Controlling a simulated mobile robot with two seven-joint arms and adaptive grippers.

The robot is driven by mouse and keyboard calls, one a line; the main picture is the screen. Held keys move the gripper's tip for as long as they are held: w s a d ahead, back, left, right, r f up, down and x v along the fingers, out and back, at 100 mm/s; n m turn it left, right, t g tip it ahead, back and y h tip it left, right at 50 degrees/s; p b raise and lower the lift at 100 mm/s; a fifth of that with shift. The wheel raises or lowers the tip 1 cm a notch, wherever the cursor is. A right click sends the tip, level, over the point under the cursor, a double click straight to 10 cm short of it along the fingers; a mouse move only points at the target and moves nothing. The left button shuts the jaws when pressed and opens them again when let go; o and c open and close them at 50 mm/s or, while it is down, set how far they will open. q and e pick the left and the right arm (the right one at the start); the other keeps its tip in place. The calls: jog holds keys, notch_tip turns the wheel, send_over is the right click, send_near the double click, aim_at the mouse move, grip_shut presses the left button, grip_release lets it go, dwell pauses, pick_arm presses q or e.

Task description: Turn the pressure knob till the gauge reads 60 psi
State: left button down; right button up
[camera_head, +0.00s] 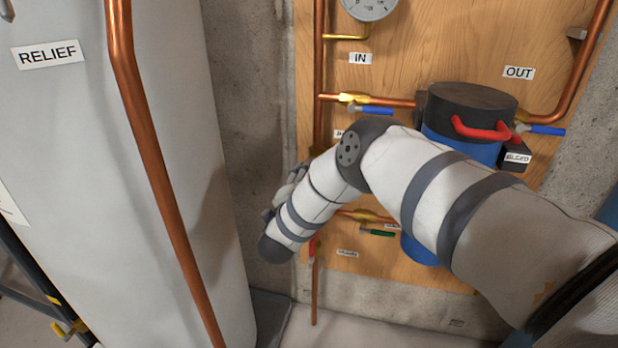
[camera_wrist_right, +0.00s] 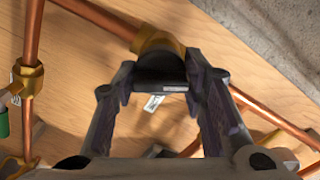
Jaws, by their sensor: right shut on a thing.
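The gauge (camera_head: 369,6) is at the top edge of the head view, cut off, so its reading cannot be told. In the right wrist view, a dark knob (camera_wrist_right: 160,66) sits on a brass fitting (camera_wrist_right: 158,40) in the copper pipe. My right gripper (camera_wrist_right: 160,82) is shut on this knob, one finger on each side. In the head view the right gripper (camera_head: 285,190) shows only partly behind my own wrist, at the left edge of the board, and the knob is hidden. My left gripper is not in view.
The wooden board (camera_head: 410,60) carries copper pipes, a blue filter housing (camera_head: 460,145) with a red handle, blue-levered valves (camera_head: 375,110) and a green-levered valve (camera_head: 378,232). A large pale tank (camera_head: 90,130) labelled RELIEF, with a copper pipe (camera_head: 150,160) before it, stands close on the left.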

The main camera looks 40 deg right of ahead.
dwell(0.5)
jog(key=o, duration=1.1)
jog(key=shift+o, duration=0.2)
jog(key=v, duration=1.2)
